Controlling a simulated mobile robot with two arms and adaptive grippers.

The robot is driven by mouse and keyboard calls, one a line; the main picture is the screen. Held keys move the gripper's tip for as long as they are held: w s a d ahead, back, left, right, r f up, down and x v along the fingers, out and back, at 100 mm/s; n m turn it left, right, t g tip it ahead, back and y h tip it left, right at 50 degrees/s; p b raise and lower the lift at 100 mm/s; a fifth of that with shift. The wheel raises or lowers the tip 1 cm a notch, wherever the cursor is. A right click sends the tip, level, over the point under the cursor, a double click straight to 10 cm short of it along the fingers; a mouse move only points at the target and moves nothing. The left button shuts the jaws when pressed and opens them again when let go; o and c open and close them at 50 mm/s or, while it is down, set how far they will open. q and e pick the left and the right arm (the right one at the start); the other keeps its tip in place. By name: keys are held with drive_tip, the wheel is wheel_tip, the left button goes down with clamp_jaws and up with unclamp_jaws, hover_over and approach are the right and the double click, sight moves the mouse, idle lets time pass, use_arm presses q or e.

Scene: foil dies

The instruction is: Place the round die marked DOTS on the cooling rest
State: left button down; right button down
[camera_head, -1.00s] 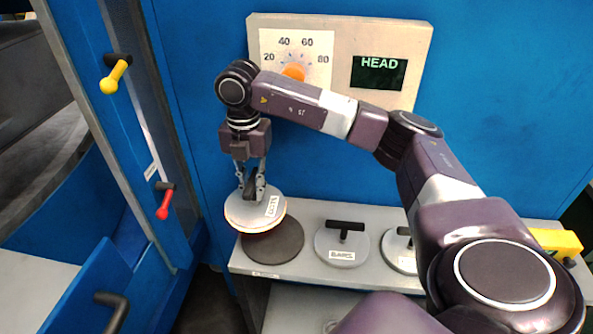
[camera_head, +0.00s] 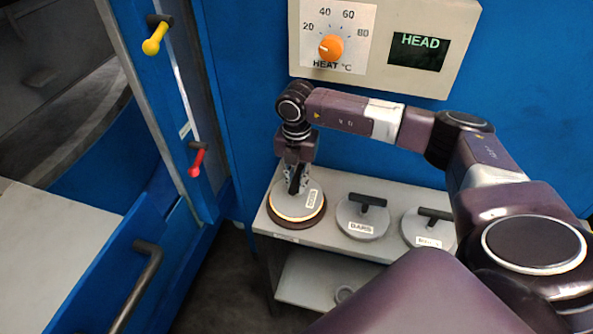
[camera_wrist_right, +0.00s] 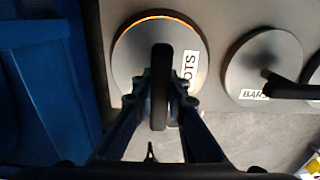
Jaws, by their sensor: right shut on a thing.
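The round die marked DOTS (camera_head: 284,206) is a grey disc with a bright orange-tinged rim and a dark upright handle. In the head view it lies flat over the dark round cooling rest (camera_head: 301,226), nearly centred, with a dark rim showing around its front. I cannot tell whether it touches the rest. My right gripper (camera_head: 296,184) is shut on the die's handle from above. The right wrist view shows the die (camera_wrist_right: 132,72) and its handle between the fingers (camera_wrist_right: 161,100), its label partly hidden. My left gripper is not in view.
A die marked BARS (camera_head: 352,213) and another die (camera_head: 424,221) stand to the right on the same grey shelf (camera_head: 395,180). A control panel with an orange dial (camera_head: 331,47) is above. A blue door with a handle (camera_head: 140,275) is at left.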

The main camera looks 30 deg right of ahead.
drive_tip(key=shift+w+f, duration=0.15)
drive_tip(key=shift+f, duration=0.15)
drive_tip(key=c, duration=2.4)
unclamp_jaws()
drive_tip(key=shift+f, duration=0.25)
drive_tip(key=o, duration=0.5)
drive_tip(key=shift+r, duration=0.1)
drive_tip(key=shift+c, duration=0.2)
drive_tip(key=shift+s, duration=0.2)
